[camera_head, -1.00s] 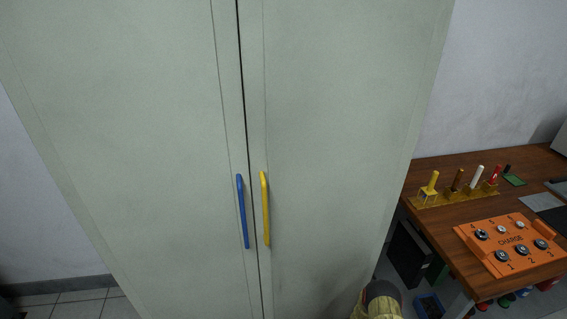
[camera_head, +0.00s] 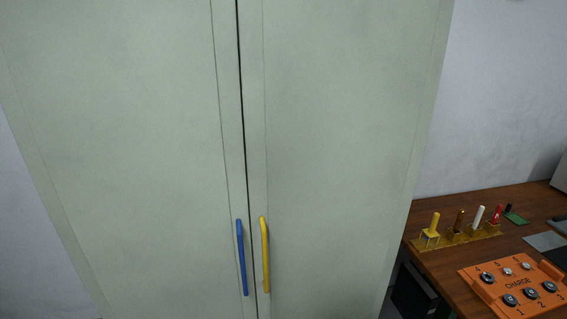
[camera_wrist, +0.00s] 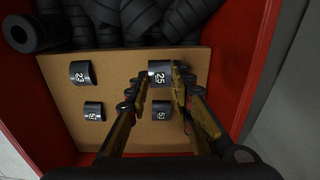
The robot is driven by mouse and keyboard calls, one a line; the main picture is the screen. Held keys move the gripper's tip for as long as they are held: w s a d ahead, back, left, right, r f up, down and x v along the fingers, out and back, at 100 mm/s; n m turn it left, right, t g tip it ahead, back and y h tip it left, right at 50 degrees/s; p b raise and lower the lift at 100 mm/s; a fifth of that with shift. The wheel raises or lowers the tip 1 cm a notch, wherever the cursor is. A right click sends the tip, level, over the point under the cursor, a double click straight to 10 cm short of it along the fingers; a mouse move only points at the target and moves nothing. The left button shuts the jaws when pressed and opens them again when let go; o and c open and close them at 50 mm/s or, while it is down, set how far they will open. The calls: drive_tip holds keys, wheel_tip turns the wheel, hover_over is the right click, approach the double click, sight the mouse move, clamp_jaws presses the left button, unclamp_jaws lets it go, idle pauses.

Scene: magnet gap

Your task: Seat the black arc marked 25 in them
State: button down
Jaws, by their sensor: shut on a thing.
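In the wrist view, the black arc marked 25 (camera_wrist: 160,68) is at the top right of a tan board, between the two fingertips of my gripper (camera_wrist: 161,80). My gripper is shut on this arc. Other black arcs are on the board: one marked 23 (camera_wrist: 80,73) to the left, one that seems to read 51 (camera_wrist: 161,110) just below, and one at the lower left (camera_wrist: 94,111) whose number is hard to read. My gripper does not show in the head view.
Red walls (camera_wrist: 259,75) flank the tan board (camera_wrist: 118,98), with black ribbed rolls (camera_wrist: 120,18) behind it. In the head view, a pale cabinet (camera_head: 150,130) is closed. A wooden table (camera_head: 445,277) at right bears an orange charge box (camera_head: 517,283) and a yellow tool rack (camera_head: 455,238).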

drive_tip(key=shift+r+p, duration=1)
drive_tip(key=shift+r, duration=1)
